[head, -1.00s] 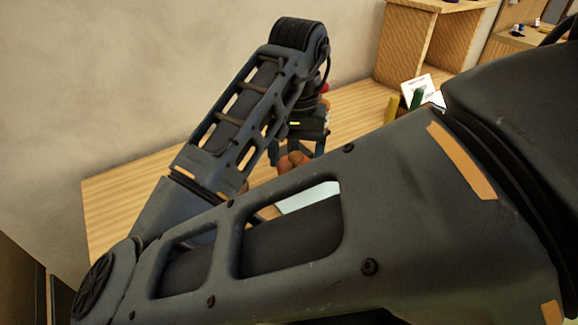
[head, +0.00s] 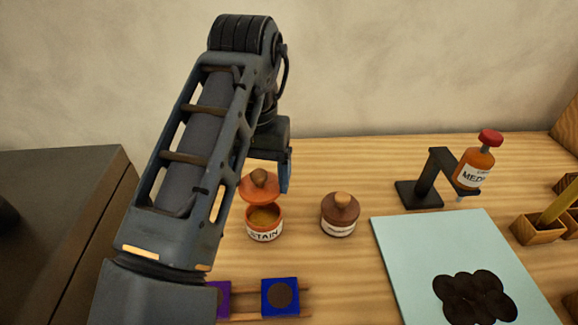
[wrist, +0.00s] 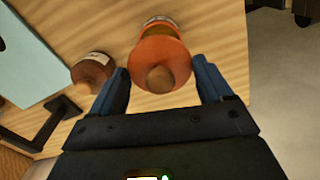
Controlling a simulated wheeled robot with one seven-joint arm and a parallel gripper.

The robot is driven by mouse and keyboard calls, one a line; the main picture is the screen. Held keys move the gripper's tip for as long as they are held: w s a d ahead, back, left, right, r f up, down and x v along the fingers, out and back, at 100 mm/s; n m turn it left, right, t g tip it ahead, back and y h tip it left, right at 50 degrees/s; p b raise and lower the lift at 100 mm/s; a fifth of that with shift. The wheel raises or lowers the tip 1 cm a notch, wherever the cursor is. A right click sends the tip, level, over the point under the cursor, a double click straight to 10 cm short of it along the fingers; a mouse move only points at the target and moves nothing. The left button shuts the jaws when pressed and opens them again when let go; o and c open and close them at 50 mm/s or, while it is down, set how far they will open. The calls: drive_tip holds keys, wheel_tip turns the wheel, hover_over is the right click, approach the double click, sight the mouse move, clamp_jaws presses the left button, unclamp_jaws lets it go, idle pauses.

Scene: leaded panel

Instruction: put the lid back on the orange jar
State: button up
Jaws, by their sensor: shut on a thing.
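The orange jar (head: 264,224), labelled "STAIN", stands upright on the wooden table with its mouth uncovered and brown contents showing. Its orange lid (head: 260,193), with a round brown knob, is above and slightly behind the mouth. The lid also shows in the wrist view (wrist: 160,48), knob towards the camera, between the two blue fingers. My gripper (wrist: 159,68) is shut on the lid. In the head view one finger shows right of the lid; my arm hides the other. I cannot tell whether the lid touches the jar's rim.
A brown jar with its lid on (head: 340,216) stands close to the right. Beyond it are a pale blue mat (head: 410,240) with dark discs, a black stand (head: 425,185) with an orange bottle (head: 474,165), and wooden holders. Purple and blue blocks (head: 280,298) lie in front.

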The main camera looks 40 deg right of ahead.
drive_tip(key=shift+f+b, duration=2.05)
drive_tip(key=shift+f, duration=0.15)
drive_tip(key=shift+f+b, duration=0.5)
drive_tip(key=shift+f, duration=0.5)
drive_tip(key=shift+p, duration=0.4)
drive_tip(key=shift+f, duration=0.15)
idle(0.5)
drive_tip(key=o, duration=0.9)
drive_tip(key=shift+o, duration=0.2)
drive_tip(key=shift+p, duration=0.35)
